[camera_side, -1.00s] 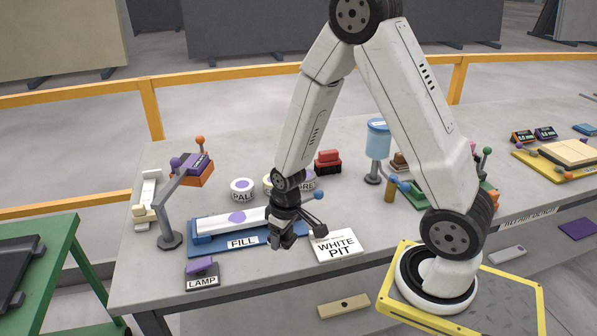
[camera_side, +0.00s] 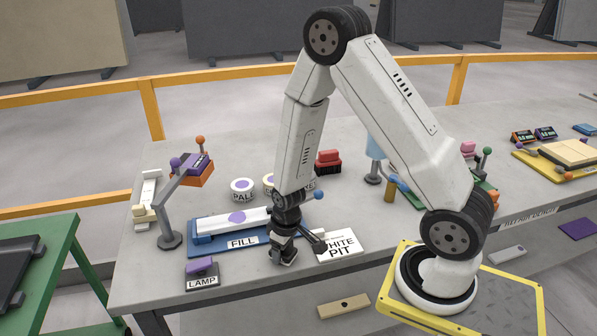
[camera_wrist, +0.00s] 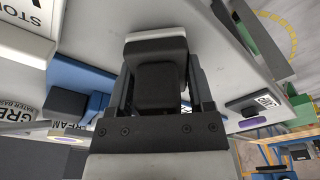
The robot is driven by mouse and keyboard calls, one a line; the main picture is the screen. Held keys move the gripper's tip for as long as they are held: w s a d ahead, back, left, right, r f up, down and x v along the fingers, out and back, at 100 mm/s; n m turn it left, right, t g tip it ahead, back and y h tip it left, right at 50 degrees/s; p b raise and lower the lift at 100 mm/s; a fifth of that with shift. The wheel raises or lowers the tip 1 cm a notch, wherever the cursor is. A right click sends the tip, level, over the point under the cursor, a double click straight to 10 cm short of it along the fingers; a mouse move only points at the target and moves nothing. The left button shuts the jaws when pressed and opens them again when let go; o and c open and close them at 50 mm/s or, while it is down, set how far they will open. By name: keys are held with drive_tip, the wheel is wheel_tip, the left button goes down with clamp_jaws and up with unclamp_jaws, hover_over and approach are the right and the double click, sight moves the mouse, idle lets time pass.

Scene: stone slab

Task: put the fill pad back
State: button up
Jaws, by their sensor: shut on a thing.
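My gripper (camera_side: 283,257) is low over the slab bench, in front of the right end of the blue tray (camera_side: 205,248) labelled FILL. It is shut on a dark block with a pale end, which I take to be the fill pad (camera_wrist: 157,70); in the wrist view it sits between the fingers. In the side view the pad is mostly hidden by the gripper, and I cannot tell whether it touches the bench. A long white piece (camera_side: 215,223) with a purple disc lies on the blue tray.
The LAMP block (camera_side: 202,275) is to the left near the front edge. A lamp stand (camera_side: 170,238), labelled round tubs (camera_side: 242,189) and a red-topped brush (camera_side: 328,160) stand around.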

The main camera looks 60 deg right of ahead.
drive_tip(key=shift+f, duration=0.15)
drive_tip(key=o, duration=1.3)
drive_tip(key=shift+r, duration=0.2)
drive_tip(key=shift+s+r, duration=0.25)
drive_tip(key=shift+r, duration=1.7)
drive_tip(key=shift+s+r, duration=0.25)
drive_tip(key=shift+r, duration=1.75)
drive_tip(key=shift+s+r, duration=0.25)
drive_tip(key=shift+r, duration=1.7)
drive_tip(key=shift+t, duration=0.6)
drive_tip(key=shift+s+a+r, duration=0.55)
drive_tip(key=shift+s+a, duration=0.15)
drive_tip(key=shift+a, duration=0.15)
drive_tip(key=shift+s+a+r, duration=0.6)
drive_tip(key=shift+s+a, duration=0.05)
drive_tip(key=shift+a, duration=0.15)
drive_tip(key=shift+s+a+r, duration=0.55)
drive_tip(key=shift+s+a, duration=0.15)
drive_tip(key=shift+a, duration=0.15)
